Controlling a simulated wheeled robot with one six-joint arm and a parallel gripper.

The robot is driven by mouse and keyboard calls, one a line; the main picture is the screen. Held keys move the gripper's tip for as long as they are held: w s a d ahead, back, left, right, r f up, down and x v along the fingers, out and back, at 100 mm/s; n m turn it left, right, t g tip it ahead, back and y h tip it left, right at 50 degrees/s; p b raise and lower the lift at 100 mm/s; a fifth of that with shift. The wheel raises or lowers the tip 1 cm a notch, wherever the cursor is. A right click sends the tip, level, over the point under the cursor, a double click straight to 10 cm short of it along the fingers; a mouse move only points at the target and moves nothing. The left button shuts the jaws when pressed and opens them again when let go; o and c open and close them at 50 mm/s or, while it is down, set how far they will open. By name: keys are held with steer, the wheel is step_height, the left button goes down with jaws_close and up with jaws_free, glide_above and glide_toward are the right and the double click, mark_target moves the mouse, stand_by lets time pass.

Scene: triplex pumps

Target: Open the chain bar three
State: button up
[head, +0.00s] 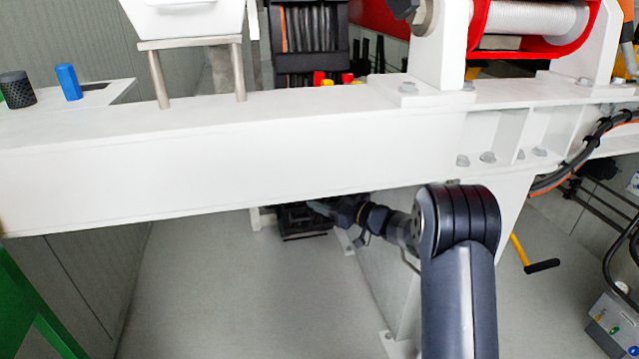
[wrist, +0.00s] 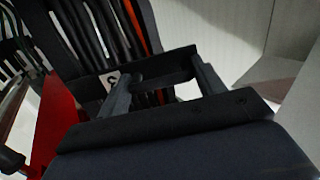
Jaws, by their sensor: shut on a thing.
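In the wrist view, chain bar three (wrist: 158,73) is a dark crossbar over a bundle of black and orange cables. A pale label with a dark numeral, seemingly a 3, sits at its left part. My gripper (wrist: 162,72) reaches up to the bar with its two dark fingers, one towards each side, and is shut on it. The exact contact is dark and hard to see. In the head view, my gripper (head: 320,207) is under the white beam, small and partly hidden, beside a dark block. The bar itself cannot be made out there.
A long white beam (head: 230,160) crosses above my arm. A cable chain (head: 312,45) stands behind it, with red and yellow parts near its foot. A red plate (wrist: 55,125) is close on the left in the wrist view. Grey floor (head: 235,295) is clear below.

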steer(key=shift+s+d+n+g+y+p, duration=0.2)
steer(key=shift+d+n+g+y+p, duration=0.2)
steer(key=shift+d+n+g+p, duration=0.55)
steer(key=shift+s+d+n+g+y+p, duration=0.15)
steer(key=shift+d+n+g+y+p, duration=0.25)
steer(key=shift+d+n+g+p, duration=0.55)
steer(key=shift+a+f, duration=0.1)
steer(key=shift+a, duration=0.05)
steer(key=o, duration=1.2)
steer(key=shift+m, duration=0.3)
